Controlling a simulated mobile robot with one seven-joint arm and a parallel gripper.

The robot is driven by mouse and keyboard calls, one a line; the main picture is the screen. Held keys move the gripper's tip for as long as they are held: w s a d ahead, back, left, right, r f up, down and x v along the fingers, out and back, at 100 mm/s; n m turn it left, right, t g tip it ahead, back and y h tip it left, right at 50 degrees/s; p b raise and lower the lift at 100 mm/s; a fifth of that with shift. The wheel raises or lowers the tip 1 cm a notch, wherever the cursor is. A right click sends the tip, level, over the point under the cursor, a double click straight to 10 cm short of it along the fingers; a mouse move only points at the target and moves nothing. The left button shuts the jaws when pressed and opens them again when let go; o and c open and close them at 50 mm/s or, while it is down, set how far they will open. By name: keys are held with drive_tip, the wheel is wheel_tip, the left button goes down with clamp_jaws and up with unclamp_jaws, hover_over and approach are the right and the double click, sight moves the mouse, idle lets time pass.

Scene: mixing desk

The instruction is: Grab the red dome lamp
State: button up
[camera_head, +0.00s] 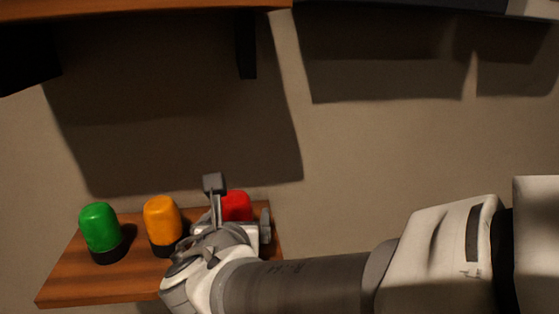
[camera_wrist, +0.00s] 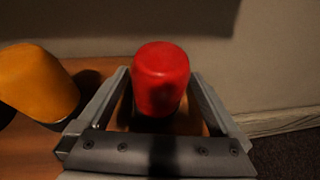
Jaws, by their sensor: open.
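The red dome lamp (camera_head: 237,205) stands at the right end of a wooden shelf, partly hidden behind my gripper in the head view. In the wrist view the red dome lamp (camera_wrist: 160,78) is upright in the middle, between the two fingers. My gripper (camera_head: 238,205) is open, with one finger on each side of the lamp. In the wrist view my gripper (camera_wrist: 160,90) shows a gap beside the lamp on both sides. The lamp's base is hidden or in shadow.
An orange dome lamp (camera_head: 162,220) stands just left of my gripper, and it also shows in the wrist view (camera_wrist: 38,80). A green dome lamp (camera_head: 100,228) is farther left. The wooden shelf (camera_head: 70,280) ends just right of the red lamp. A wooden board (camera_head: 140,12) overhangs above.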

drive_tip(key=shift+x, duration=1.45)
drive_tip(key=shift+a, duration=0.1)
drive_tip(key=shift+c, duration=0.3)
drive_tip(key=c, duration=1.4)
clamp_jaws()
drive_tip(key=shift+s+r, duration=0.1)
drive_tip(key=shift+r, duration=0.05)
